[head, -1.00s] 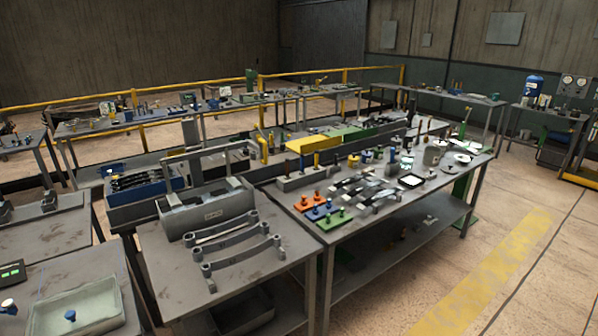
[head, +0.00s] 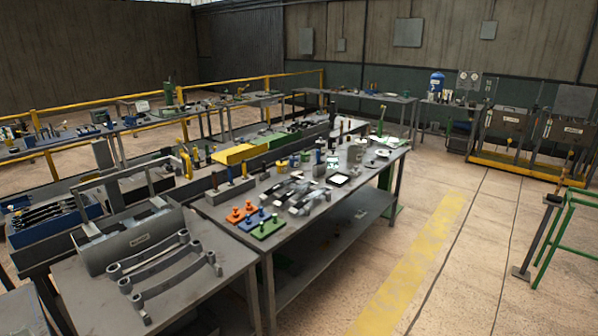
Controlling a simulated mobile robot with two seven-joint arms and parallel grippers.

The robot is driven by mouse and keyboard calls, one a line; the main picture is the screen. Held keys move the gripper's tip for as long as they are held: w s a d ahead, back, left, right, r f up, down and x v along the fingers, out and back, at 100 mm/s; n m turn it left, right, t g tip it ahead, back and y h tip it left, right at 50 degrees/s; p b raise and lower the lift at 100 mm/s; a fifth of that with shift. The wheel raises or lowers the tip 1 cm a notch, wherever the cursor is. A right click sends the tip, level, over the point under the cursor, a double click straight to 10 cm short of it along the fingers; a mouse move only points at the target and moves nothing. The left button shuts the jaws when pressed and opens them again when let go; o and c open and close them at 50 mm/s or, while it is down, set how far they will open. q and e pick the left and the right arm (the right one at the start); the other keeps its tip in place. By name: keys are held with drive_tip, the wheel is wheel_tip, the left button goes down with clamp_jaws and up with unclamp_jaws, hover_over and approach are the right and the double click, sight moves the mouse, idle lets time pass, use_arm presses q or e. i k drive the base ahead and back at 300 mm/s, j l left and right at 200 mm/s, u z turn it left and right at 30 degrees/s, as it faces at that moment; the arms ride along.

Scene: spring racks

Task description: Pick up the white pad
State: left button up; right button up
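A small white square pad with a dark border (head: 339,180) lies flat on the long grey worktable (head: 300,225) in the middle of the head view. It is near the table's front edge, right of some metal spring-like parts (head: 300,195). Another small pale item (head: 333,161) stands just behind it, too small to make out. Neither of my grippers is in view.
Orange, blue and green blocks (head: 268,228) sit at the table's near end. Grey curved bars (head: 170,270) lie on the nearer table at left. Open floor with a yellow stripe (head: 425,250) runs along the table's right side. A green rail frame (head: 565,225) stands at right.

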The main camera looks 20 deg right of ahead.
sight(356, 172)
drive_tip(key=i+l+z, duration=0.35)
drive_tip(key=i, duration=0.15)
drive_tip(key=i+l+z, duration=0.2)
drive_tip(key=i+z, duration=0.15)
drive_tip(key=i, duration=0.2)
drive_tip(key=i+z, duration=0.3)
drive_tip(key=i, duration=0.25)
drive_tip(key=i+l, duration=0.1)
drive_tip(key=i, duration=1.1)
drive_tip(key=i+u, duration=0.1)
drive_tip(key=i, duration=1.1)
drive_tip(key=i+l+u, duration=0.2)
drive_tip(key=i+u, duration=0.25)
drive_tip(key=i, duration=0.15)
drive_tip(key=i+l+u, duration=0.95)
drive_tip(key=i+l, duration=0.05)
